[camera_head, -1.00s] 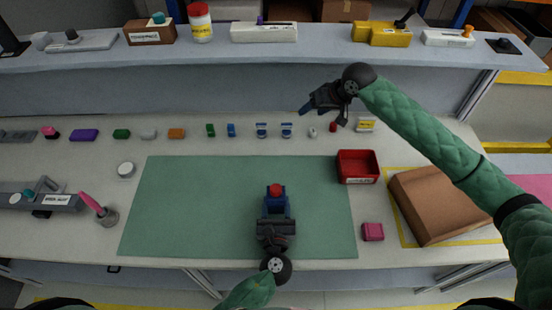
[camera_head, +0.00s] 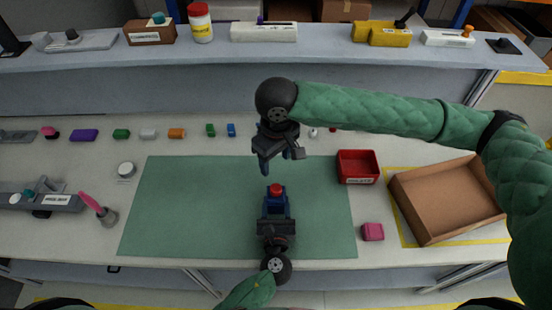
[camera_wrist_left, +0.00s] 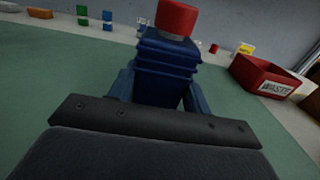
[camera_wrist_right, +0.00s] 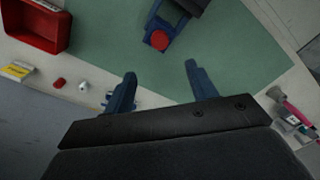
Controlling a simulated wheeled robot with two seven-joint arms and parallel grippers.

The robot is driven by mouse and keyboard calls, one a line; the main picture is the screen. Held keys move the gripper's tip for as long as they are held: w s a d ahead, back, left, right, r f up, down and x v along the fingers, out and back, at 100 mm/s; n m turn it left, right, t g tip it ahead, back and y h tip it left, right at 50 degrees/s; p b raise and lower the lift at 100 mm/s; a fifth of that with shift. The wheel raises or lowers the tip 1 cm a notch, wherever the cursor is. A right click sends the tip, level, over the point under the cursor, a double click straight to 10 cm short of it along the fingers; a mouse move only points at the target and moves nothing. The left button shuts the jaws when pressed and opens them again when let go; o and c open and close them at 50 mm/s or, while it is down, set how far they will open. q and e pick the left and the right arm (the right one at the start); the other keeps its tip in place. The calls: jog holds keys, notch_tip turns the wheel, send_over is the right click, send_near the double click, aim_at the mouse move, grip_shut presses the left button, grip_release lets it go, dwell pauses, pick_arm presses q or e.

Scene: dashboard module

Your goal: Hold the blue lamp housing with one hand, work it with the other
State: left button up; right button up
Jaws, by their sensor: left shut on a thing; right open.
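The blue lamp housing (camera_head: 276,207) with a red cap (camera_head: 276,189) on its top is on the green mat (camera_head: 180,200). It also shows in the left wrist view (camera_wrist_left: 165,65), upright with the red cap (camera_wrist_left: 176,18) on top. My left gripper (camera_head: 276,222) is shut on the blue lamp housing from the front side. My right gripper (camera_head: 278,165) is open and empty, just behind the housing and apart from it. In the right wrist view its fingers (camera_wrist_right: 163,88) are spread, with the red cap (camera_wrist_right: 160,40) beyond them.
A red waste bin (camera_head: 357,167) stands right of the mat, with a pink block (camera_head: 372,232) in front of it. A cardboard tray (camera_head: 440,205) lies farther right. The mat's left half is clear.

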aim_at(276, 188)
jog(key=f, duration=1.2)
jog(key=shift+s, duration=0.25)
jog(key=shift+c, duration=0.3)
jog(key=c, duration=1)
jog(key=shift+r, duration=0.1)
jog(key=shift+r, duration=2.95)
pick_arm(q)
jog(key=o, duration=1.4)
jog(key=shift+c, duration=0.2)
